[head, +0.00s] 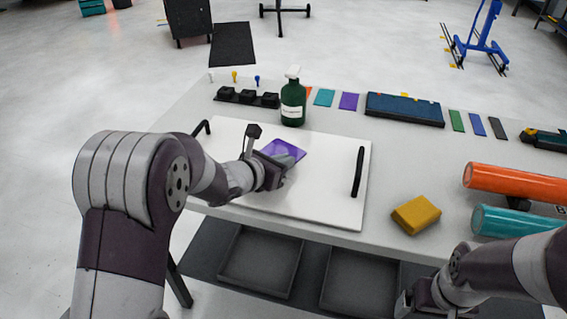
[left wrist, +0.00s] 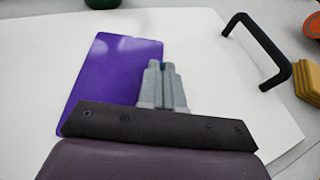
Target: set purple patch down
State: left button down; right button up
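The purple patch (head: 285,150) is over the white panel (head: 315,199), its face turned up, and looks flat. My left gripper (head: 284,174) is at the patch's near side. In the left wrist view the fingers (left wrist: 163,86) are together and overlap the right edge of the patch (left wrist: 105,75). The dark gripper body hides the patch's near edge. I cannot tell whether the fingertips touch the patch or whether a small gap is under it. My right gripper (head: 420,300) is low at the bottom right, away from the panel; its fingers are not clear.
A green spray bottle (head: 293,103) stands behind the panel. Black handles (head: 357,172) rise at the panel's sides. A yellow block (head: 416,214) and orange (head: 510,183) and teal (head: 500,222) rolls lie right. Another purple swatch (head: 348,101) lies at the back.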

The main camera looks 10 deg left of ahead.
pick_arm(q)
jog(key=shift+f+b, duration=0.1)
jog(key=shift+b, duration=0.2)
jog(key=c, duration=1.3)
grip_release()
jog(key=shift+s+r+p, duration=0.1)
jog(key=shift+r+p, duration=0.25)
jog(key=shift+p, duration=0.05)
jog(key=p+v, duration=0.1)
jog(key=v, duration=1)
jog(key=shift+r+p, duration=0.1)
jog(key=shift+p, duration=0.25)
jog(key=shift+s+a, duration=0.15)
jog(key=shift+s, duration=0.2)
